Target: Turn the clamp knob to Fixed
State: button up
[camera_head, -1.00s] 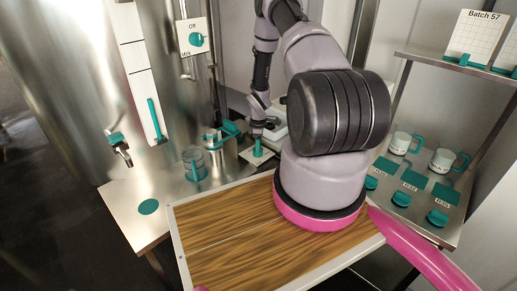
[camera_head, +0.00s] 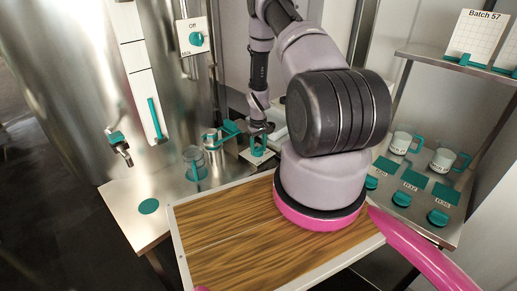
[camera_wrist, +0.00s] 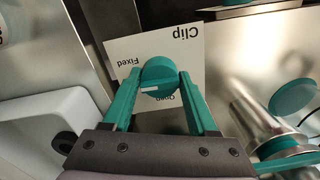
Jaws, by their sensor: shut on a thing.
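The clamp knob (camera_wrist: 158,76) is a round teal knob on a white plate (camera_wrist: 187,50) marked "Clip", "Fixed" and "Open", the words upside down in the wrist view. A white mark shows on the knob's lower left side; "Fixed" lies to its upper left and "Open" below, partly hidden. My gripper (camera_wrist: 160,82) has its two teal fingers on opposite sides of the knob, shut on it. In the head view my gripper (camera_head: 258,141) is over the white plate (camera_head: 258,157), and the knob is too small to read there.
In the wrist view a metal cylinder (camera_wrist: 255,115) with teal parts stands right, and a white basin (camera_wrist: 45,135) lies left. In the head view a clear jug (camera_head: 194,160) stands left of the plate. A wooden-topped board (camera_head: 230,235) lies in front.

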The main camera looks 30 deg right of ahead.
aim_at(258, 147)
jog(key=m, duration=0.5)
jog(key=shift+a+m, duration=0.1)
jog(key=shift+m, duration=0.2)
dwell(0.4)
jog(key=o, duration=1.4)
jog(key=shift+c, duration=0.2)
jog(key=shift+r, duration=0.1)
notch_tip(258, 147, up, 11)
